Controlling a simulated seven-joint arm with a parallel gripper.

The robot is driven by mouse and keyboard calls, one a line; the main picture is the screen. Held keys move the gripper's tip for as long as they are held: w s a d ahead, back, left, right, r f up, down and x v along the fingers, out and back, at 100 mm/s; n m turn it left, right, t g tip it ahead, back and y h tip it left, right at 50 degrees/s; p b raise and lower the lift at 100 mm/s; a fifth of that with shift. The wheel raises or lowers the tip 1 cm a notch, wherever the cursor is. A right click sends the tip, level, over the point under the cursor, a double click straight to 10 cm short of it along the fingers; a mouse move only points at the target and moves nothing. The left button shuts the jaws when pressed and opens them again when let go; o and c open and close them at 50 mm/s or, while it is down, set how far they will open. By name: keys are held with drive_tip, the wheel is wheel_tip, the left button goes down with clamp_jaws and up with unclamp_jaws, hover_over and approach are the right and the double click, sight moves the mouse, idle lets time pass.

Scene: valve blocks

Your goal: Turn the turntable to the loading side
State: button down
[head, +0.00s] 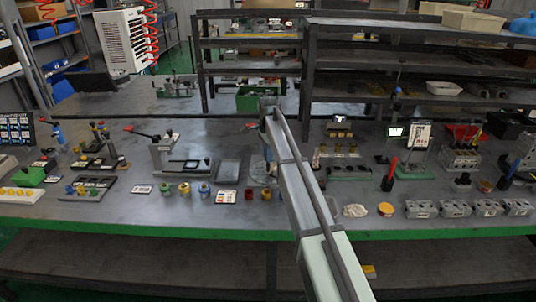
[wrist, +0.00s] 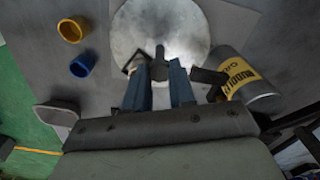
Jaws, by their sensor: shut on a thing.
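The turntable (wrist: 185,18) is a round pale metal disc on a grey plate, at the top of the wrist view. A dark upright post with side arms (wrist: 160,55) stands over its near part. My gripper (wrist: 164,70) has blue fingers closed around the dark piece at the foot of this post. The fingers partly hide the grip. In the head view the turntable (head: 262,172) shows only in part, left of my arm; my arm hides the rest and most of the gripper.
A grey can with a yellow label (wrist: 245,80) lies close to the right of the fingers. Several grey valve blocks (head: 455,208) line the bench's front right.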

drive_tip(key=c, duration=0.9)
unclamp_jaws()
drive_tip(key=shift+c, duration=0.2)
wheel_tip(320, 180, up, 14)
drive_tip(key=shift+f, duration=0.1)
